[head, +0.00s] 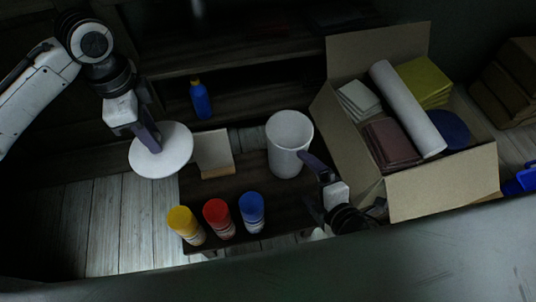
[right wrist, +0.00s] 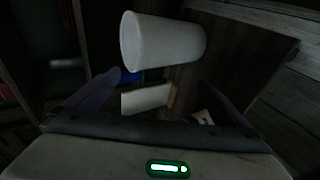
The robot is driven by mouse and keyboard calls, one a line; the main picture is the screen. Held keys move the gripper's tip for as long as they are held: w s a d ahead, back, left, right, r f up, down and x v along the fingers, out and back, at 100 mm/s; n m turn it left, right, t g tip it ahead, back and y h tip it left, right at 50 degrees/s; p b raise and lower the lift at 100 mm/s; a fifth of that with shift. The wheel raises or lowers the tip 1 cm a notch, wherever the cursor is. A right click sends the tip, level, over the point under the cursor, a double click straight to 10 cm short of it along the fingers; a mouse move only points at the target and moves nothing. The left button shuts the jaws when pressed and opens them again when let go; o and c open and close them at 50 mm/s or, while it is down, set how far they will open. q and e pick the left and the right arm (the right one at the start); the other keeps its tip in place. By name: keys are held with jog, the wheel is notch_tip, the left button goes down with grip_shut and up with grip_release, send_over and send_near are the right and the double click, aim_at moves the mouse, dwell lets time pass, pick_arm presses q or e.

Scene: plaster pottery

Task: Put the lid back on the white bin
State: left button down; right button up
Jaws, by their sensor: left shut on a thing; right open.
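The white bin (head: 287,160) stands upright on the dark low table, its round top facing up with no lid on it. The bin also shows in the right wrist view (right wrist: 165,42), ahead of the fingers. The lid (head: 160,155), a flat white disc, is held by my left gripper (head: 152,143), which is shut on it. The lid is left of the bin and apart from it. My right gripper (head: 312,163) is open beside the bin's right side. In the right wrist view the open fingers (right wrist: 160,95) have nothing between them; contact with the bin is unclear.
Yellow (head: 185,225), red (head: 219,218) and blue (head: 252,211) jars stand along the table's front. A pale block (head: 214,155) lies between lid and bin. A blue bottle (head: 200,99) stands behind. A cardboard box (head: 440,192) with paper and a roll is close on the right.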

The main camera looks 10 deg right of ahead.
aim_at(297, 164)
pick_arm(q)
notch_tip(297, 164, down, 15)
jog(key=w+d+m+b, duration=0.1)
jog(key=d+m+b, duration=0.1)
jog(key=m, duration=1.5)
jog(key=shift+d+r+b, duration=0.2)
jog(key=shift+d+b, duration=0.2)
jog(key=shift+b, duration=0.3)
pick_arm(e)
jog(key=w+d+f+n, duration=0.1)
jog(key=w+n, duration=0.3)
jog(key=n, duration=0.6)
jog(key=w+d+f+n+t+y, duration=0.1)
jog(key=w+n, duration=0.3)
jog(key=n, duration=0.6)
jog(key=shift+w+d+f, duration=0.15)
jog(key=shift+w+f, duration=0.05)
jog(key=shift+f, duration=0.6)
notch_tip(297, 164, down, 9)
jog(key=b, duration=0.6)
jog(key=shift+r, duration=0.1)
jog(key=shift+w+r+t, duration=0.15)
jog(key=shift+w+t, duration=0.15)
jog(key=shift+w, duration=0.15)
pick_arm(q)
notch_tip(297, 164, down, 6)
jog(key=shift+r, duration=0.1)
pick_arm(e)
jog(key=shift+w+a, duration=0.2)
jog(key=shift+w, duration=0.05)
